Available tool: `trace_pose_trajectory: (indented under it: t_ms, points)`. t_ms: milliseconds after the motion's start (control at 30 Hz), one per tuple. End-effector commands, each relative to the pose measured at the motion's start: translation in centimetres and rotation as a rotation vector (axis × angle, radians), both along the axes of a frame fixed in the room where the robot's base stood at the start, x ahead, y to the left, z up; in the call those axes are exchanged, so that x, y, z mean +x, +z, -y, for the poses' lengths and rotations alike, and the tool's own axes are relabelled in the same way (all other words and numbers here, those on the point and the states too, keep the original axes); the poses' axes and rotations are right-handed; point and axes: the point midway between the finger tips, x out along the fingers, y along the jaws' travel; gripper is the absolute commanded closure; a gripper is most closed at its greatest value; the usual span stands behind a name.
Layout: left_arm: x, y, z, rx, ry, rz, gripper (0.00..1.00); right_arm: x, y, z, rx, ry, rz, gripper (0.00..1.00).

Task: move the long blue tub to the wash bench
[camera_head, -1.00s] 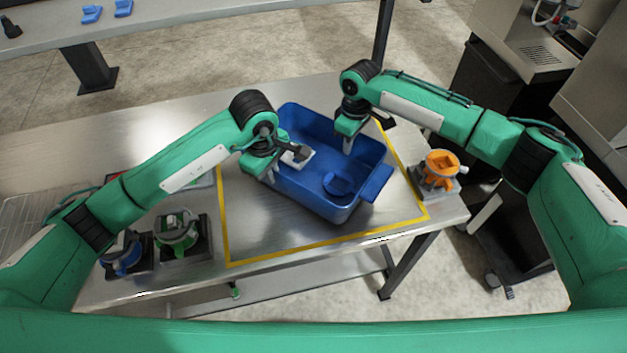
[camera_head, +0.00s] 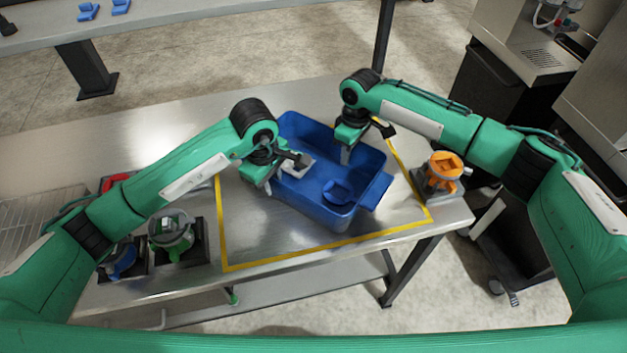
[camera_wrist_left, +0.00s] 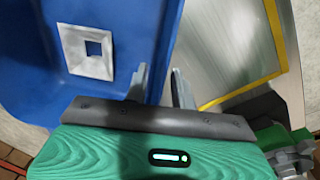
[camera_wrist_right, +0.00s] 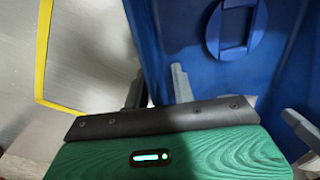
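The long blue tub (camera_head: 300,198) stands on the metal table inside a yellow taped outline. It also shows in the left wrist view (camera_wrist_left: 120,20) and the right wrist view (camera_wrist_right: 285,60). In it lie a pale square piece with a square hole (camera_head: 298,166) and a round blue piece (camera_head: 337,191). My left gripper (camera_head: 267,186) is at the tub's left wall, its fingers (camera_wrist_left: 160,88) apart on either side of it. My right gripper (camera_head: 345,152) is at the far right wall, fingers (camera_wrist_right: 158,88) apart on either side. I cannot tell which surface is the wash bench.
An orange-topped dispenser (camera_head: 445,166) stands right of the tub. Green (camera_head: 171,231) and blue (camera_head: 120,262) dispensers stand at front left. A ribbed grid (camera_head: 35,220) lies at far left. Another bench (camera_head: 180,12) with small blue pieces is behind. Machines stand at right.

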Motion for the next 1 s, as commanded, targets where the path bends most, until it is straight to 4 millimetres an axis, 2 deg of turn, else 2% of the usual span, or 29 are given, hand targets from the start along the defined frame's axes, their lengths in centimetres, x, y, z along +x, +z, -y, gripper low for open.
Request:
trace_pose_trajectory:
  t_ms: [167, 400, 600, 833, 1000]
  points:
    - [0.0, 2.4, -0.1, 0.0, -0.002, 0.005, 0.75, 0.0, 0.0, 0.0, 0.001, 0.001, -0.001, 0.75]
    - [-0.3, 7.6, -0.4, 0.0, -0.001, 0.005, 0.75, 0.0, 0.0, -0.1, 0.001, 0.001, -0.001, 0.75]
    - [-0.6, 10.7, -0.5, 0.0, 0.0, 0.004, 0.75, 0.0, 0.0, -0.1, 0.001, 0.001, -0.001, 0.75]
    - [-0.7, 11.8, -0.6, 0.002, 0.001, 0.001, 0.75, 0.1, 0.8, 0.0, 0.002, 0.001, 0.001, 0.75]
    - [-0.7, 11.8, -0.6, 0.001, 0.001, 0.001, 0.75, 0.3, 3.8, 0.1, 0.002, 0.001, 0.003, 0.75]
